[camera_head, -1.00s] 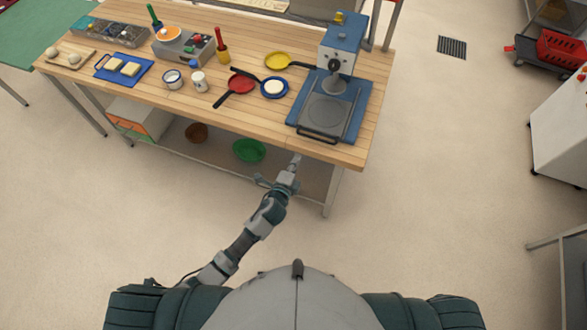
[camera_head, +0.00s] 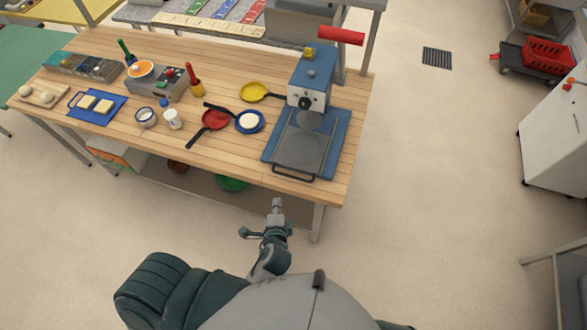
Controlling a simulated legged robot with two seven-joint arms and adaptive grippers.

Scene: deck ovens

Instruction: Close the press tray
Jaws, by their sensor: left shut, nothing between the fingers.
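The blue press (camera_head: 313,80) stands at the right end of the wooden table. Its grey tray (camera_head: 302,150) sticks out toward me over the blue base (camera_head: 342,143), with a dark handle (camera_head: 293,173) at its front, near the table's front edge. My left gripper (camera_head: 277,205) is shut and empty. It is in front of the table's front edge in the picture, below and slightly left of the tray handle, and apart from it. My right gripper is not in view.
A green bowl (camera_head: 232,184) sits on the lower shelf.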

